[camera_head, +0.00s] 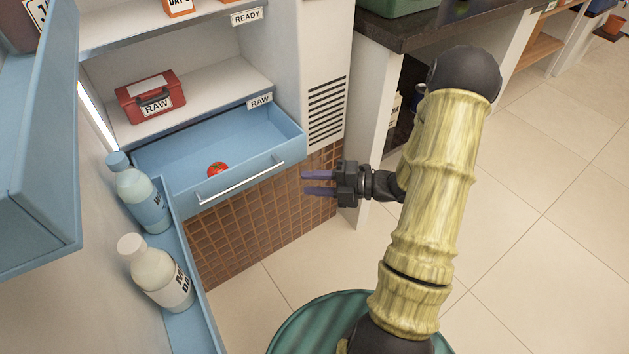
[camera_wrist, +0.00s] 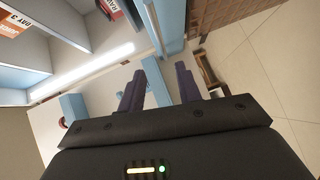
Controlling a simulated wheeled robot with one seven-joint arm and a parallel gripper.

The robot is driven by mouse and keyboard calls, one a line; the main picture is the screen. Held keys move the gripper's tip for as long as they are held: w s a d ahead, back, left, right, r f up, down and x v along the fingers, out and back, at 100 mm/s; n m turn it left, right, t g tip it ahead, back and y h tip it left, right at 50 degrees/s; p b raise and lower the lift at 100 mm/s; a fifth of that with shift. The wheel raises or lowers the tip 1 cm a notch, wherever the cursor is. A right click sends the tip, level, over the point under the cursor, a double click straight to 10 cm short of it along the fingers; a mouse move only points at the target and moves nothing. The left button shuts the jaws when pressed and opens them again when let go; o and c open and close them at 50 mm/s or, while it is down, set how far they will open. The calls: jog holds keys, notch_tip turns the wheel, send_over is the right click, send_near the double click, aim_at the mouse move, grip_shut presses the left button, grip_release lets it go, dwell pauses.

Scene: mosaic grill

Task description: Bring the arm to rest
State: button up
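My gripper (camera_head: 318,182) is beside the open blue drawer, to the right of its handle in the head view. Its two purple fingers are apart with nothing between them. My arm bends from the bottom of the head view up and back down to the gripper. In the wrist view the gripper (camera_wrist: 160,90) also shows open and empty, with the blue drawer's edge beyond the fingers.
The blue drawer (camera_head: 278,133) is pulled out and holds a red tomato (camera_head: 217,169). A red RAW box (camera_head: 150,97) sits on the shelf above. Two bottles (camera_head: 143,192) (camera_head: 158,272) stand in the door rack at left. Open tiled floor (camera_head: 540,200) lies at right.

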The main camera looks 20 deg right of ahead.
jog(key=shift+w, duration=0.1)
dwell(0.3)
jog(key=w+m+t+h, duration=0.1)
jog(key=w+m+h, duration=0.4)
jog(key=m+h, duration=0.2)
jog(key=s+a+r+m+g+h, duration=0.1)
jog(key=s+r+m+g+h, duration=0.25)
jog(key=s+m, duration=0.6)
jog(key=s+a+r+m+g+h, duration=0.2)
jog(key=s+m+h, duration=0.3)
jog(key=m, duration=0.7)
notch_tip(320, 180, up, 36)
jog(key=s+y+p, duration=0.1)
jog(key=p, duration=3.5)
jog(key=shift+s, duration=0.2)
jog(key=shift+f+g, duration=0.1)
jog(key=shift+g, duration=0.15)
